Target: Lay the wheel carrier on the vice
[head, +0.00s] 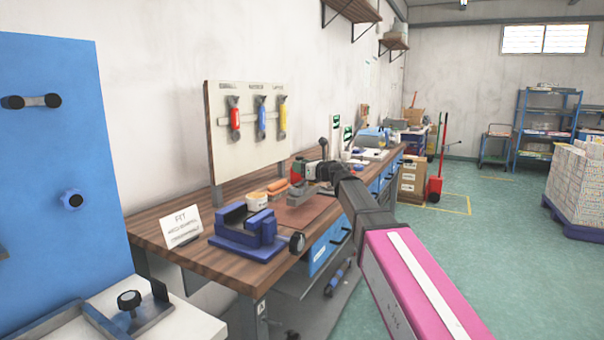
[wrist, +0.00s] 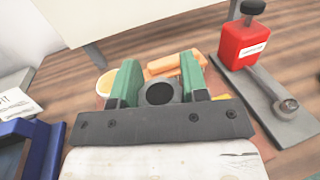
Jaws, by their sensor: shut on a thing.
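My gripper (wrist: 158,75) is shut on a grey part with a round dark end, taken as the wheel carrier (wrist: 160,92), which sits between its green fingers in the wrist view. Much of the part is hidden by the gripper's dark crossbar. In the head view my gripper (head: 310,178) is over the bench, beyond and to the right of the vice. The blue vice (head: 262,247) stands on the near part of the bench, with a dark round knob on its right. Its edge also shows at lower left in the wrist view (wrist: 38,150). The carrier is apart from the vice.
A cup (head: 257,201) and orange block (head: 276,186) stand behind the brown mat (head: 312,214). A red tool (wrist: 240,47) on a grey base is right of my gripper. A sign (head: 181,227) stands left of the vice. A tool board (head: 245,135) rises behind.

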